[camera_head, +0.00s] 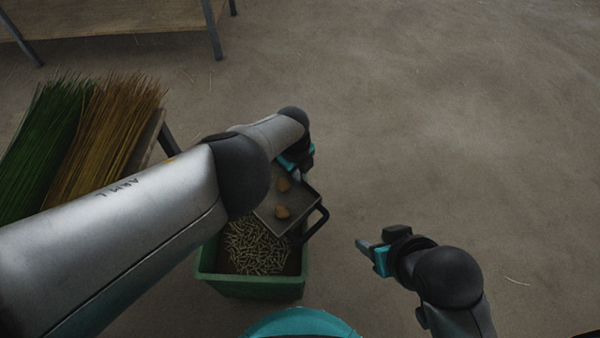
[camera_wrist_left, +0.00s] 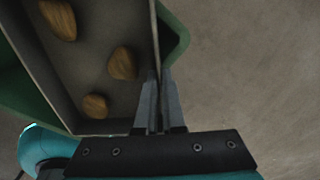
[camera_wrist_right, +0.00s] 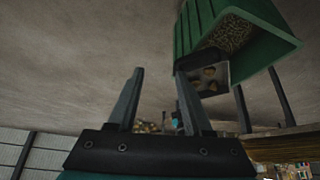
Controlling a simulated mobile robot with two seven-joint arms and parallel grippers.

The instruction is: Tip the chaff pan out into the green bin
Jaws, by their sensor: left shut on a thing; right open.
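The grey chaff pan (camera_head: 298,200) is above the far part of the green bin (camera_head: 262,288), its black handle pointing right. Brown lumps (camera_wrist_left: 123,63) lie in the pan; three show in the left wrist view. My left gripper (camera_wrist_left: 158,78) is shut on one side wall of the pan. In the head view the left gripper (camera_head: 304,172) is at the pan's far edge, partly behind my arm. Pale pellets (camera_head: 257,248) lie in the bin. My right gripper (camera_head: 362,246) is open and empty, right of the bin. I cannot tell the pan's exact tilt.
Green bristles (camera_head: 40,145) and tan bristles (camera_head: 103,135) lie on a stand left of the bin, partly behind my left arm. A table (camera_head: 120,18) stands at the far left. The floor to the right is clear.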

